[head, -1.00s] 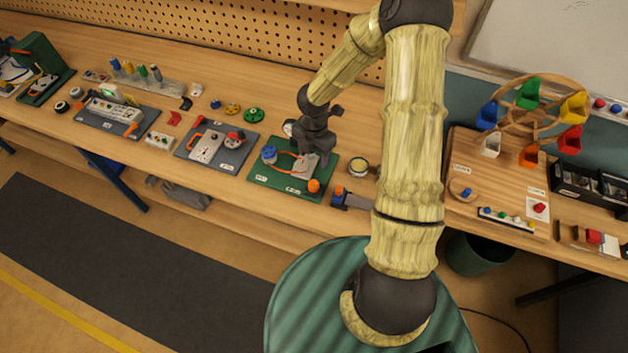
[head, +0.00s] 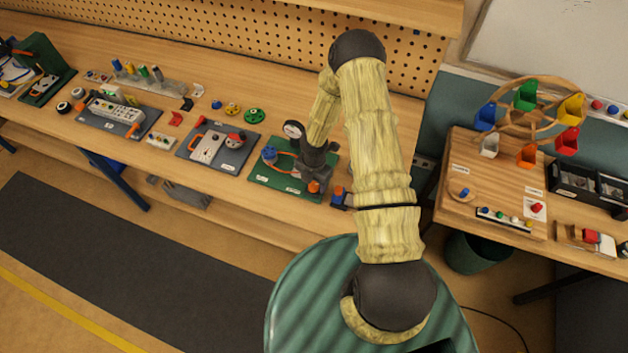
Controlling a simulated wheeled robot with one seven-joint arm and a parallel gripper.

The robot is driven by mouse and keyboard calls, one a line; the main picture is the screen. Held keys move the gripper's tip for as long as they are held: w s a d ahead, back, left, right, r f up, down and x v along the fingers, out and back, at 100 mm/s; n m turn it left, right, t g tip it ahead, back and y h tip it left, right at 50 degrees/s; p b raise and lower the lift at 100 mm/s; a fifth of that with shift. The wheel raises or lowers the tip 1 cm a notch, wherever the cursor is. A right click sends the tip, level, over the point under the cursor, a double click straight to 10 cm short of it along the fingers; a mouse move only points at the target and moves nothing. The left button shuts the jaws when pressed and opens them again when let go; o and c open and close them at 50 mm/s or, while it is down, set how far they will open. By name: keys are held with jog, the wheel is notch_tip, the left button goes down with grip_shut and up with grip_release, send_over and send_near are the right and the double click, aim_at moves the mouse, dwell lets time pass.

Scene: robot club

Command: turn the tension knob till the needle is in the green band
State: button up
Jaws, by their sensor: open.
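The green board (head: 262,179) lies on the bench and carries a blue round part (head: 269,155), an orange cord and an orange knob (head: 313,187) at its front right. I cannot tell from a label which part is the tension knob. A round white-faced gauge (head: 293,129) stands at the board's back edge; its needle and green band are too small to make out. My gripper (head: 311,177) points down over the right part of the board, close above the orange knob. It is open, and its fingers partly hide the knob; I cannot tell whether they touch it.
A grey board with a dial plate (head: 207,147) lies to the left. A blue-and-dark part (head: 338,197) sits right of the green board, near the bench's front edge. A wooden board with a wheel of coloured cups (head: 525,122) stands to the right. My arm hides some bench.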

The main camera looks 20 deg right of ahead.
jog(key=shift+c, duration=0.4)
jog(key=c, duration=0.9)
jog(key=shift+f+m+b, duration=0.1)
jog(key=shift+m+b, duration=0.2)
jog(key=shift+b, duration=0.1)
jog(key=m+b, duration=0.2)
jog(key=m, duration=0.1)
jog(key=shift+f+b, duration=0.1)
jog(key=shift+b, duration=0.2)
jog(key=m+b, duration=0.2)
jog(key=m, duration=0.2)
jog(key=m+b, duration=0.2)
jog(key=m, duration=0.2)
jog(key=shift+m+b, duration=0.75)
jog(key=shift+m, duration=0.55)
jog(key=shift+r, duration=0.2)
